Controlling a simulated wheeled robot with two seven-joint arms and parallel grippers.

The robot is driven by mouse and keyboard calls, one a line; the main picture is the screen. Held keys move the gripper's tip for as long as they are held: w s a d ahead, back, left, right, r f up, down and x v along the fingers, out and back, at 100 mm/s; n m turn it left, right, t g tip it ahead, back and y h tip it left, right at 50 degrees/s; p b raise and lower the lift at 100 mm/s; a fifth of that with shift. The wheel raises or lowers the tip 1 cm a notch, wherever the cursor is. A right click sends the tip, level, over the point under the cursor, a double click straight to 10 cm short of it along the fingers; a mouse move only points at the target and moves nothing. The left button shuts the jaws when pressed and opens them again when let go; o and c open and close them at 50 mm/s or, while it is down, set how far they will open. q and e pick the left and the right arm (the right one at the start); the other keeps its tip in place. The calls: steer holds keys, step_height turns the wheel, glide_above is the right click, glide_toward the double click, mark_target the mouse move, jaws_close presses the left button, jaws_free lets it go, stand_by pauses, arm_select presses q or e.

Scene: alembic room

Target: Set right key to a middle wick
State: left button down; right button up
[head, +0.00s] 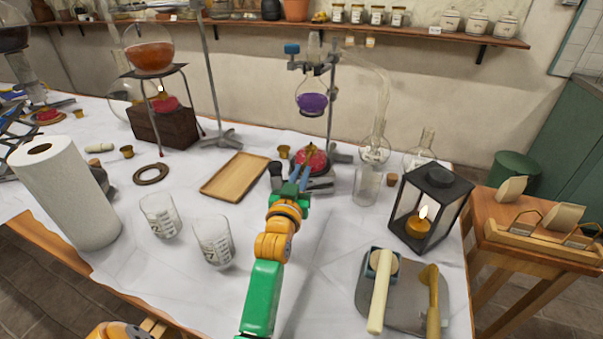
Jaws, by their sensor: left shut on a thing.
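The right burner (313,162), red on a dark base, stands under the round flask of purple liquid (312,102) on a metal stand. A small orange-yellow shape shows at its top; I cannot tell how high any flame is. My left gripper (299,180), with blue fingers, reaches the near left side of this burner. It is shut on the right key, which the fingers hide, so its turn cannot be read. A left burner (165,103), red with a lit flame, sits on a wooden block under a flask of orange liquid (150,56). My right gripper is out of view.
A wooden tray (235,177) lies left of my gripper, with two glass beakers (213,243) nearer. A black lantern (430,207) with a lit candle stands right. A grey board (402,300) holds tools in front. Bare cloth lies around my forearm.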

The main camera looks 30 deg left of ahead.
arm_select(q)
steer(key=shift+w+f, duration=0.1)
steer(key=shift+f, duration=0.05)
steer(key=shift+r+n+p, duration=0.3)
steer(key=shift+n+p, duration=0.2)
steer(key=shift+p, duration=0.3)
steer(key=shift+a+f+n+p, duration=0.1)
steer(key=shift+n+p, duration=0.2)
steer(key=shift+n, duration=0.3)
steer(key=shift+f, duration=0.2)
steer(key=c, duration=1.1)
jaws_free()
steer(key=shift+o, duration=1.1)
steer(key=shift+w+f, duration=0.1)
steer(key=shift+w, duration=0.05)
